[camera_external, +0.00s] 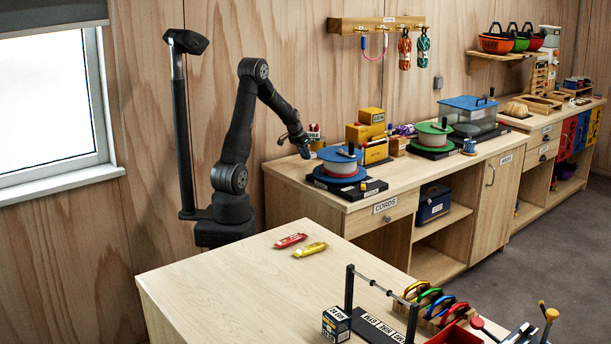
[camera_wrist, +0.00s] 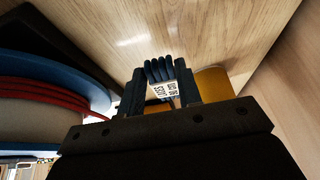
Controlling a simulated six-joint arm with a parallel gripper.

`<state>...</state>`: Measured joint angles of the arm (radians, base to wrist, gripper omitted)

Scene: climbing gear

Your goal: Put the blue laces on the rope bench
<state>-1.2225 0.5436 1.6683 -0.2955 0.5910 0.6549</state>
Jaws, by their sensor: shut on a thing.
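My gripper (camera_external: 304,150) is low over the left end of the wall counter (camera_external: 300,180), just left of a spool with a blue top (camera_external: 340,154). In the wrist view my gripper (camera_wrist: 160,95) is shut on a dark blue ribbed bundle, the blue laces (camera_wrist: 159,69), with a white printed tag. Wood surface shows beyond them. In the external view the laces are too small or hidden to make out. Two wrapped packs, red (camera_external: 290,241) and yellow (camera_external: 310,249), lie on the front table (camera_external: 230,275). No label readable here says which surface is the rope bench.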

